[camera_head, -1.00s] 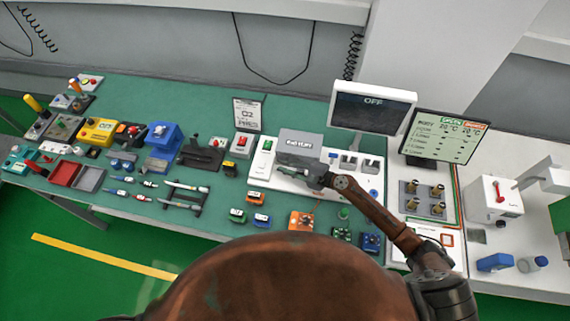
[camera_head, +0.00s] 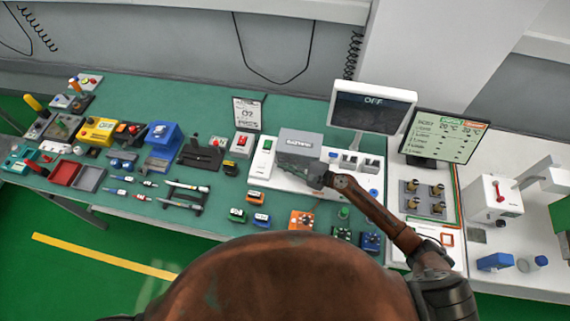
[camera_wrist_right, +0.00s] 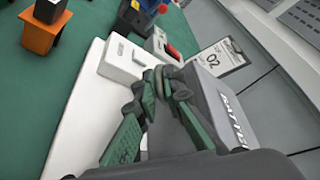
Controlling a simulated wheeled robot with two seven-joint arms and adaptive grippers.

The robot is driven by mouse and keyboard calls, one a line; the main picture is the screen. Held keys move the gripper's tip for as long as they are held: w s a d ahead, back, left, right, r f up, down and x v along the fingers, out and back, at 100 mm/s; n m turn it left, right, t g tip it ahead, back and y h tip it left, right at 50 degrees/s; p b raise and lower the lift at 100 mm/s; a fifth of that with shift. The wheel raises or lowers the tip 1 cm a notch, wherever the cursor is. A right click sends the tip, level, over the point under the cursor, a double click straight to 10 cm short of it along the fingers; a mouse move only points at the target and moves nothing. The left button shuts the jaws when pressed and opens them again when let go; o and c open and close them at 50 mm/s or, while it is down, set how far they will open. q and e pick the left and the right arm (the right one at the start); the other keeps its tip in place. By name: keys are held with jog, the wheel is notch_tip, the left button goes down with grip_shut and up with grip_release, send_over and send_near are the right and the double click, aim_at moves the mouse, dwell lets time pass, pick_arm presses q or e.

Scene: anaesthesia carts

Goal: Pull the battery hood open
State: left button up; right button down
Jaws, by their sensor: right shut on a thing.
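The battery hood (camera_head: 300,141) is a grey box with a lettered face on the white panel at the middle of the bench. A darker grey area shows below the lettered face, partly behind my right gripper. In the right wrist view the grey hood (camera_wrist_right: 222,98) stands at the right with its lettering sideways. My right gripper (camera_head: 282,172) is at the hood's front. Its green-padded fingers (camera_wrist_right: 160,85) close together on a small grey part at the hood's edge, which they mostly hide. My left gripper is not in view.
The white panel (camera_head: 263,160) carries switches beside the hood. A dark OFF screen (camera_head: 368,113) and a readings display (camera_head: 440,137) stand behind to the right. An orange block (camera_head: 301,219) and several small devices sit in front. A sign (camera_head: 247,113) stands behind left.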

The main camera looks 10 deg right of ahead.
aim_at(289, 145)
jog(key=shift+w+r+p, duration=0.15)
jog(key=shift+r+p, duration=0.35)
jog(key=shift+p, duration=0.2)
jog(key=w+r+m+p, duration=0.1)
jog(key=p, duration=0.1)
jog(key=w+d+r+m+g+p, duration=0.1)
jog(key=w+r+p, duration=0.1)
jog(key=w+r+m+g+p, duration=0.1)
jog(key=r+p, duration=0.1)
jog(key=shift+w+d+r+m, duration=0.15)
jog(key=shift+d+r+m, duration=0.1)
jog(key=shift+m, duration=0.15)
jog(key=shift+w+d+r, duration=0.1)
jog(key=shift+w, duration=0.15)
jog(key=shift+w+d+r, duration=0.3)
jog(key=shift+w+r, duration=0.15)
jog(key=shift+w, duration=0.35)
